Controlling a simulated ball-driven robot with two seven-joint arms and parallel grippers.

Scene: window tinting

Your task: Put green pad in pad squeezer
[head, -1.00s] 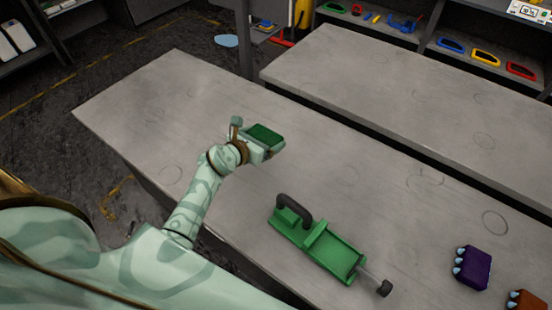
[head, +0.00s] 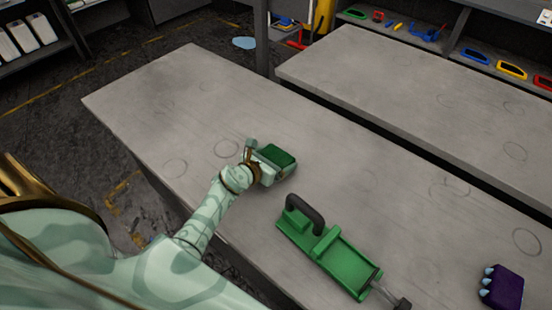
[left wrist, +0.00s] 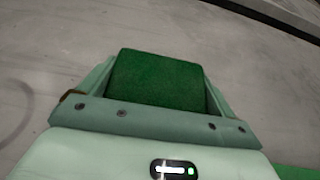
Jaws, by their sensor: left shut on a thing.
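The green pad (head: 279,155) is dark green and held in my left gripper (head: 275,160), above the near part of the grey table. In the left wrist view the pad (left wrist: 156,80) fills the space between the two fingers, which press on its sides. The pad squeezer (head: 335,258) is a bright green tray with a black lever handle at its left end and a rod with a black knob at its right end. It lies on the table to the right of and nearer than my left gripper, apart from the pad. My right gripper is not in view.
A purple block (head: 502,287) with light blue knobs lies on the table (head: 150,100) at the lower right. A second grey table (head: 400,90) stands behind a narrow gap. Shelves at the back hold coloured items. The table left of my gripper is clear.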

